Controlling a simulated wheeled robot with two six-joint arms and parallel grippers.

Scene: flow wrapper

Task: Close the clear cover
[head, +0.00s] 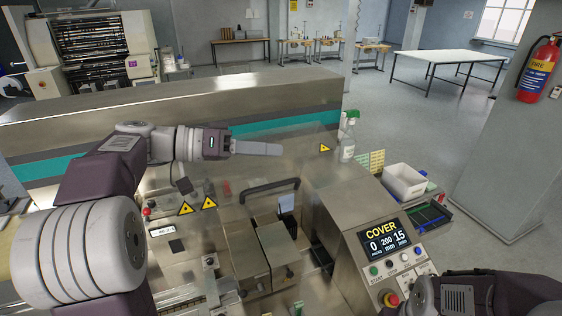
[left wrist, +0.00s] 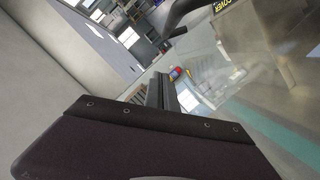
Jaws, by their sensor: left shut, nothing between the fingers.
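The clear cover (head: 228,182) is a see-through panel over the middle of the wrapping machine, with yellow warning triangles near it. Its exact edges and tilt are hard to make out. A black bar handle (head: 270,187) shows in front of the panel. My left gripper (head: 270,149) is shut and empty, above and behind the handle, pointing right. In the left wrist view its shut fingers (left wrist: 160,91) are beside a clear sheet (left wrist: 235,70), and a dark curved bar (left wrist: 185,15) shows above. I cannot tell whether they touch the sheet. My right gripper is out of view.
A control panel (head: 384,242) with a screen reading COVER stands at the right, with buttons and a red knob. A spray bottle (head: 347,142) and a white bin (head: 405,182) are beyond it. A long metal housing (head: 170,103) runs behind my left arm.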

